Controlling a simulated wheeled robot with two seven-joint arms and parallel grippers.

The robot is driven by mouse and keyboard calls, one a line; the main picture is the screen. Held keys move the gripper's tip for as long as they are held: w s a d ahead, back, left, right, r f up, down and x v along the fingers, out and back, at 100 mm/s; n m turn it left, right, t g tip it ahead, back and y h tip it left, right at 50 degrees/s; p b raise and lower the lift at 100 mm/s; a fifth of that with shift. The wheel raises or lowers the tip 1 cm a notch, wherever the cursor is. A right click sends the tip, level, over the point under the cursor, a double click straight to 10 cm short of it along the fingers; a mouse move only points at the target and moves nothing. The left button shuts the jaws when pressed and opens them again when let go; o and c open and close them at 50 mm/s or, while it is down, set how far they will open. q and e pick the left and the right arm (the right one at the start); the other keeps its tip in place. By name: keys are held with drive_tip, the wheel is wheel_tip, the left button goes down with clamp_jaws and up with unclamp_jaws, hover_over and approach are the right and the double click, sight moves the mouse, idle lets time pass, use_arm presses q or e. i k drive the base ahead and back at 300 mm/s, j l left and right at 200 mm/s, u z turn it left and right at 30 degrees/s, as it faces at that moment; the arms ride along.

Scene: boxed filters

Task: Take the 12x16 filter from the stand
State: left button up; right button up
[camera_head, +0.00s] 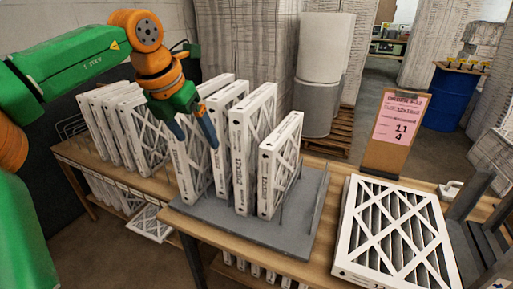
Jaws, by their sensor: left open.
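Several white-framed filters stand upright in a row on the grey stand (300,228) on the wooden table. The labels on their front edges are too small to read for certain, so I cannot tell which is the 12x16. The front right filter (281,165) is the shortest; taller ones (240,160) stand to its left. My left gripper (193,132) is open and points down over the left filters of the row, its fingers at their upper edges. I cannot tell whether it touches them. My right gripper is out of view.
More filters (122,125) stand on a side table at the left. A flat filter (392,232) lies at the right, with a clipboard (394,130) behind it and a grey rack (478,230) beside it. The stand's right end is bare.

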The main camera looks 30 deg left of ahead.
sight(252, 120)
drive_tip(key=i+j, duration=0.1)
drive_tip(key=i, duration=0.9)
